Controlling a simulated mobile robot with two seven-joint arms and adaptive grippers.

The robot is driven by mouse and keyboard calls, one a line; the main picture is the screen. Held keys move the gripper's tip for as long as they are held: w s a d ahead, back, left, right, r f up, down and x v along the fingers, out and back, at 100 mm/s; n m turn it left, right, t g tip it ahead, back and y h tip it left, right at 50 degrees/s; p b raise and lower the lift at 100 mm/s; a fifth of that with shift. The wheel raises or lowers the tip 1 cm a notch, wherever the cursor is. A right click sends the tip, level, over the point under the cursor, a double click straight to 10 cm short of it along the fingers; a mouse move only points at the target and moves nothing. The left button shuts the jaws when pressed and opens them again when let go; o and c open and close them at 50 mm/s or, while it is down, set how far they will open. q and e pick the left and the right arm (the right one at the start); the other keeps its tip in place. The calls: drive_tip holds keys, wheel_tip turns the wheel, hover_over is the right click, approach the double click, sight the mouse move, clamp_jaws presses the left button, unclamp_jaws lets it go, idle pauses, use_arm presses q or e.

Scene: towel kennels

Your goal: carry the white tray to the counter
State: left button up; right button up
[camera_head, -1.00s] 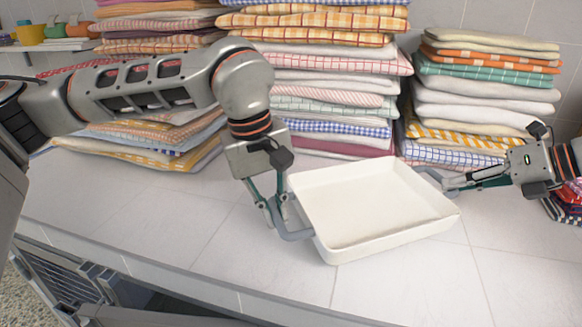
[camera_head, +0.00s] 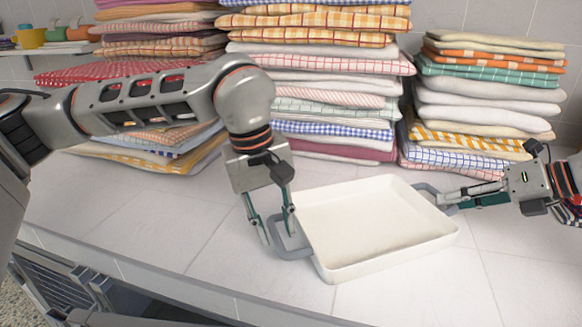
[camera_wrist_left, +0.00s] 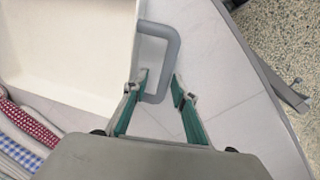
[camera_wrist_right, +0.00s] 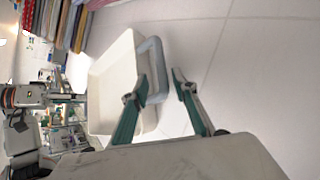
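The white tray (camera_head: 385,243) is a shallow rectangular dish with a grey loop handle at each end. It appears to rest flat on the tiled counter (camera_head: 215,225). My left gripper (camera_head: 279,237) is open at the left handle (camera_head: 290,254), with its fingers apart around the bar. The left wrist view shows the handle (camera_wrist_left: 173,50) beside the spread fingers (camera_wrist_left: 161,80). My right gripper (camera_head: 448,202) is at the right handle (camera_head: 426,188). In the right wrist view its fingers (camera_wrist_right: 159,74) are spread, with the handle bar (camera_wrist_right: 155,48) partly between them.
Tall stacks of folded towels stand behind the tray, at the left (camera_head: 150,150), middle (camera_head: 320,90) and right (camera_head: 485,100). The counter's front edge (camera_head: 180,287) runs below the tray. Bare tiles lie left of the tray and at the front right.

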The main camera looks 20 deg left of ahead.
drive_tip(key=shift+d, duration=0.1)
use_arm(q)
wheel_tip(320, 180, up, 12)
drive_tip(key=s+a, duration=0.1)
drive_tip(key=shift+a+f, duration=0.2)
drive_tip(key=shift+a, duration=0.2)
use_arm(e)
drive_tip(key=v, duration=1.2)
